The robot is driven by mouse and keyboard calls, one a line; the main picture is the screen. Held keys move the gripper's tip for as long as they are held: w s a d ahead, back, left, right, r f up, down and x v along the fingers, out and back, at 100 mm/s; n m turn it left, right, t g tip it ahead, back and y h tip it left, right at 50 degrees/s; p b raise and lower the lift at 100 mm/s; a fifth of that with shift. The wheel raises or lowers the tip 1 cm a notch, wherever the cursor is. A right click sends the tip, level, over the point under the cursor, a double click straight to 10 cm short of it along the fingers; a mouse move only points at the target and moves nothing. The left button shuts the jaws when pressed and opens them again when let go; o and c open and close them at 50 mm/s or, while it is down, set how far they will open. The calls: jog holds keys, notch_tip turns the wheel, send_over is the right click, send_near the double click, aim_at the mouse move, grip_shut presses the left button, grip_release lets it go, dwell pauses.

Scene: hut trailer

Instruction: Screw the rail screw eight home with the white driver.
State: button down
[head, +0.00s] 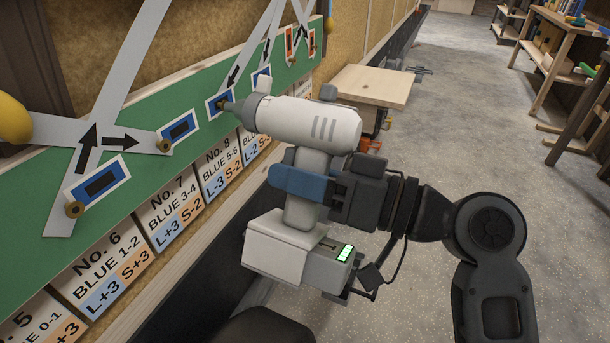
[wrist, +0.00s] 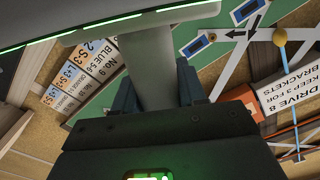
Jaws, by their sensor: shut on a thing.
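The white driver (head: 310,125) is held by its grey handle in my gripper (head: 305,185), whose blue-padded fingers are shut around it. The grip also shows in the wrist view (wrist: 155,85), with the handle between the fingers. The driver points left at the green rail (head: 150,110). Its tip is at or very near a blue-framed dark slot (head: 214,106) above the label No. 8 (head: 220,160). A small brass spot, seemingly rail screw eight (head: 222,103), shows there. The tip partly covers it, so I cannot tell whether they touch or how deep the screw sits.
Brass screws (head: 75,209) (head: 164,146) sit in the rail to the left, by grey diagonal straps. A row of number labels (head: 105,265) runs below. A wooden-topped stand (head: 375,85) is behind the driver. Shelving (head: 560,70) stands far right, with open floor (head: 450,120) between.

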jog(key=shift+w+a+r, duration=0.1)
jog(key=shift+w+a, duration=0.1)
jog(key=shift+a, duration=0.35)
dwell(1.1)
jog(key=shift+v, duration=1.5)
jog(key=w+d+b, duration=0.2)
jog(key=w+d, duration=0.3)
jog(key=d, duration=0.1)
jog(key=shift+d, duration=0.2)
